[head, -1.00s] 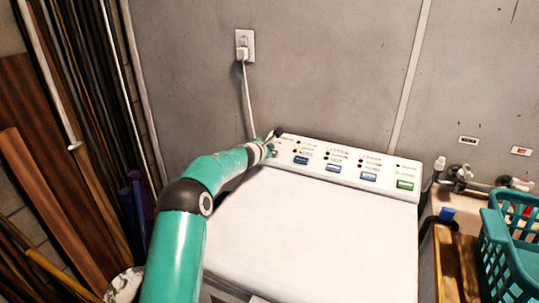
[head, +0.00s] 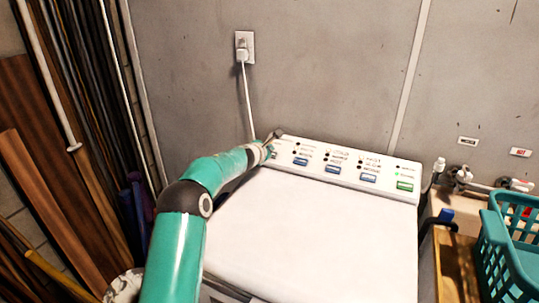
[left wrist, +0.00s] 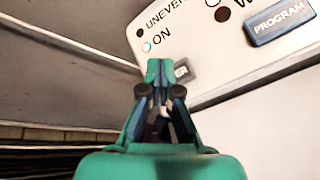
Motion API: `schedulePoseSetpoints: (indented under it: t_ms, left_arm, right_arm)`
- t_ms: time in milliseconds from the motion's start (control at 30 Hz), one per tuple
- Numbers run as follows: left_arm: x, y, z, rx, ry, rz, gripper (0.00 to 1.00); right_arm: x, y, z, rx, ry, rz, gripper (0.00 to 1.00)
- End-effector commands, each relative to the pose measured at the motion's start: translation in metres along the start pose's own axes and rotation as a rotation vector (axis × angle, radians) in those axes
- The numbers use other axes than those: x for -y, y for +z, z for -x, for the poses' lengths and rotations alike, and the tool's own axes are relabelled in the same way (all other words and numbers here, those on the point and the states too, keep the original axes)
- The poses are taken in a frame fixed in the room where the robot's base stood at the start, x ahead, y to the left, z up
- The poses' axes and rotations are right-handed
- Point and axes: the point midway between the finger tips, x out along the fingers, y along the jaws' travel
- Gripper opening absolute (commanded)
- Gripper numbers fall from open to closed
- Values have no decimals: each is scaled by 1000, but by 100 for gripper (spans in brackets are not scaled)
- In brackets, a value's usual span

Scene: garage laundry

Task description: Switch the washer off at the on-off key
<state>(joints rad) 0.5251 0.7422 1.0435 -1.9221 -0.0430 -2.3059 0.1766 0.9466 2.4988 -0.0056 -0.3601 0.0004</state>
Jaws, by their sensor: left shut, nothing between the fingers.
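The white washer (head: 310,235) stands against the wall with its sloped control panel (head: 385,185) at the back. My left gripper (left wrist: 160,70) is shut and empty at the panel's left end. Its fingertips are at a grey key (left wrist: 182,70) whose label is mostly hidden; only "ER" shows. I cannot tell whether they touch or press it. Beside the "ON" label a small pale lamp (left wrist: 147,47) shows; whether it is lit is unclear. My right gripper is not in view.
Blue keys, among them the program key (left wrist: 283,22), and a green key (head: 405,186) line the panel. A plugged cord (head: 246,90) runs down behind the washer. A teal basket (head: 495,240) and taps (head: 460,175) are at right; boards (head: 45,200) lean at left.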

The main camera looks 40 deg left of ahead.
Motion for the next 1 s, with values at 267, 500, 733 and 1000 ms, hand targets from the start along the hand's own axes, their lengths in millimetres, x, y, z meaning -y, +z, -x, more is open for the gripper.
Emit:
schedulePoseSetpoints:
  t_ms: [267, 500, 733, 1000]
  left_arm:
    - [0, -1, 0, -1, 0, 0, 0]
    - [3, -4, -5, -2, 0, 1, 0]
    - [2, -4, -5, -1, 1, 1, 0]
    - [3, -5, -6, -1, 1, 1, 0]
  right_arm:
    - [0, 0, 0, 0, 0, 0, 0]
    - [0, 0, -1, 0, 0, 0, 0]
    - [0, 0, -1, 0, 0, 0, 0]
    - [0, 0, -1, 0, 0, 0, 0]
